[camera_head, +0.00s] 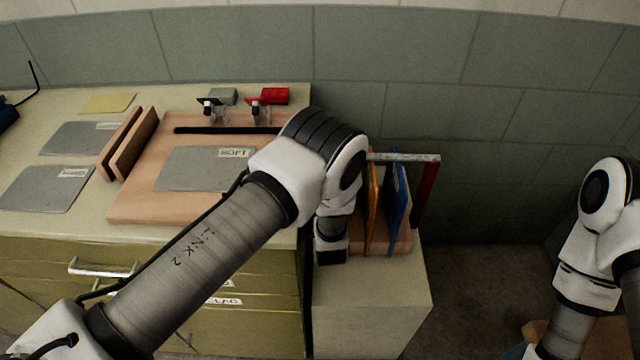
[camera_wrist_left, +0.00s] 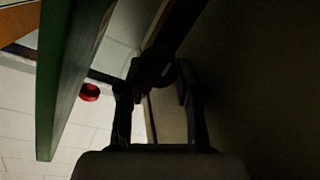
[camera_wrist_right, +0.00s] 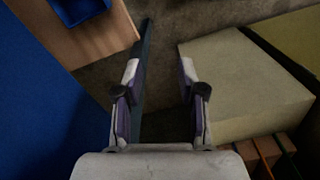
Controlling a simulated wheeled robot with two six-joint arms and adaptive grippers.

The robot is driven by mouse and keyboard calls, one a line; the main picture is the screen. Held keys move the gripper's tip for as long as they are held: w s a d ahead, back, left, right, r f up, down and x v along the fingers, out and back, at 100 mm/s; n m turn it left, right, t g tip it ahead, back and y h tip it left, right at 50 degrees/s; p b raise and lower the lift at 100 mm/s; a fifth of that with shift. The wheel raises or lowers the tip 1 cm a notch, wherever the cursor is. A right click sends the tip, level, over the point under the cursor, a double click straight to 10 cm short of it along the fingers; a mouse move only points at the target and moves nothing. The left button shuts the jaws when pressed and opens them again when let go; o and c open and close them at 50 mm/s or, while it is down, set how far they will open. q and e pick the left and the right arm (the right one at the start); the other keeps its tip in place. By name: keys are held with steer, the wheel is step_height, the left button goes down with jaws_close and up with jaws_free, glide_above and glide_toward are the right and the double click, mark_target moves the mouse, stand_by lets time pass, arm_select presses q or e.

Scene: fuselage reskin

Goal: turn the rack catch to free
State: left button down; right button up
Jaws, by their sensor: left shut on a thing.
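The rack (camera_head: 404,157) stands on a pale cabinet at the right, with a pale top bar, a red end post and upright orange (camera_head: 373,205) and blue (camera_head: 396,210) panels. My left arm reaches to its left side and hides part of it. In the left wrist view my left gripper (camera_wrist_left: 155,85) is shut on a small dark piece (camera_wrist_left: 155,66), which looks like the rack catch. The view is too dark to read how the catch is turned. My right gripper (camera_wrist_right: 160,75) is open and empty, away from the rack.
A green panel (camera_wrist_left: 68,75) is close beside the left gripper, with a red round thing (camera_wrist_left: 89,92) beyond. The bench (camera_head: 62,225) holds a wooden board (camera_head: 135,205), grey sheets and two clamps.

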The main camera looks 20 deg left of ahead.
arm_select(q)
steer(key=c, duration=1.1)
jaws_free()
steer(key=shift+o, duration=0.2)
